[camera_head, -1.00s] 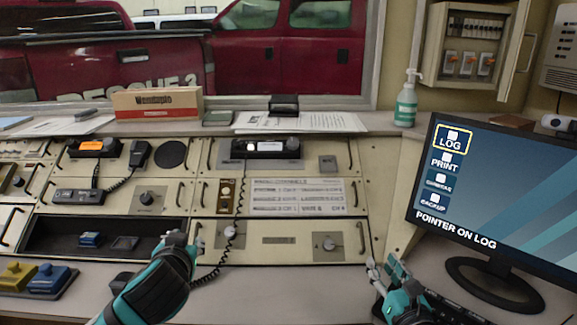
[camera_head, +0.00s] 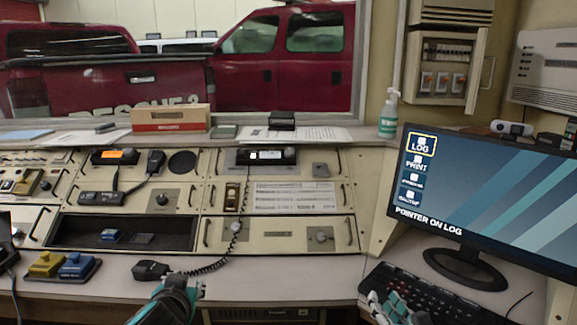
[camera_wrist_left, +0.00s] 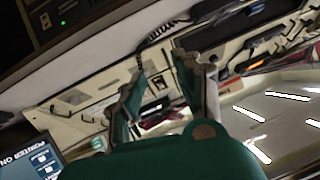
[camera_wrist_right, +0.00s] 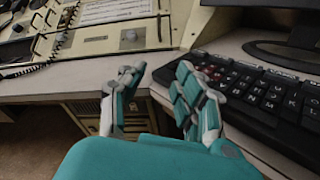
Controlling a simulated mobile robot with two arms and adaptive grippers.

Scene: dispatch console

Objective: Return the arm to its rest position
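My left gripper (camera_head: 193,286), teal and grey, is at the bottom of the head view, in front of the desk edge. In the left wrist view (camera_wrist_left: 163,70) its two fingers stand apart with nothing between them. My right gripper (camera_head: 387,303) is low in the head view beside the black keyboard (camera_head: 425,292). In the right wrist view (camera_wrist_right: 155,72) its fingers are apart and empty, left of the keyboard.
The console panels (camera_head: 290,238) stand behind the desk (camera_head: 300,270). The monitor (camera_head: 480,200) reads "POINTER ON LOG" and stands at the right. A yellow and a blue block (camera_head: 75,266) sit at the left. The desk between my grippers is clear.

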